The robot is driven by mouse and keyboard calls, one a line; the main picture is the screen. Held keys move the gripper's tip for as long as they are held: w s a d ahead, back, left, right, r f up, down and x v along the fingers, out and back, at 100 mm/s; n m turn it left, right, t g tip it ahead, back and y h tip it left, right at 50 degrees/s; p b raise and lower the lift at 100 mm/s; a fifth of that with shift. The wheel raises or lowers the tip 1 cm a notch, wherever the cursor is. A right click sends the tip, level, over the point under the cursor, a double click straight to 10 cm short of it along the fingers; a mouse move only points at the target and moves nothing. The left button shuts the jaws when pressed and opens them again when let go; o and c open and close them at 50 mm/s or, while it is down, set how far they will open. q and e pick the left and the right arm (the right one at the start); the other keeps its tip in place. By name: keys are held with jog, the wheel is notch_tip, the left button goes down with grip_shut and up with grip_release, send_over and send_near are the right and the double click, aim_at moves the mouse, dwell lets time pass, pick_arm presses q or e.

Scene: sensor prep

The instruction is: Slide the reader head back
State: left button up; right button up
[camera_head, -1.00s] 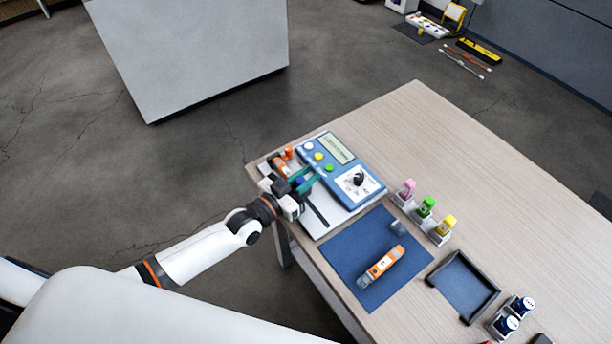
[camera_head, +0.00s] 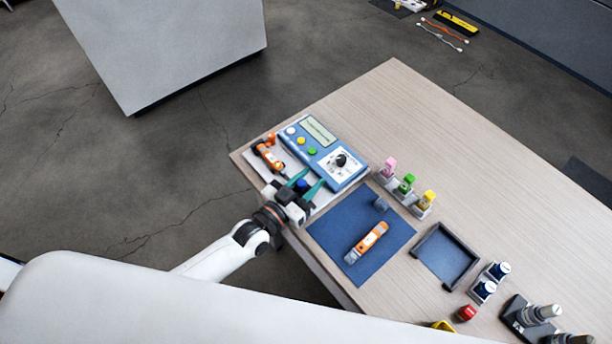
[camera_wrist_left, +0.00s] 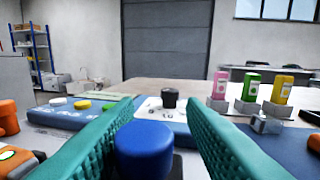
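The reader is a blue panel (camera_head: 322,148) with a screen, coloured buttons and a black dial, on a white base. A blue knob (camera_wrist_left: 143,150), seemingly the handle of the reader head, stands beside the panel; it also shows small in the head view (camera_head: 302,185). My left gripper (camera_head: 307,184) is at the base's near side, its teal fingers spread on either side of the knob. In the wrist view, the knob looks close to the left finger, with a gap at the right finger; contact is unclear. The gripper hides most of the track. My right gripper is out of view.
An orange device (camera_head: 268,156) lies on the base's left end. A blue mat (camera_head: 335,222) with an orange-and-grey tool (camera_head: 367,241) is to the right. Pink, green and yellow bottles (camera_head: 406,184) stand behind it. A dark tray (camera_head: 446,255) lies further right.

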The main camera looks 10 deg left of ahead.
pick_arm(q)
jog(key=shift+o, duration=0.2)
jog(key=shift+a, duration=0.1)
jog(key=shift+s+a, duration=0.2)
jog(key=shift+s, duration=0.05)
jog(key=b+v, duration=0.1)
jog(key=v, duration=1)
jog(key=shift+s, duration=0.2)
jog(key=shift+d+r, duration=0.1)
jog(key=shift+d, duration=0.05)
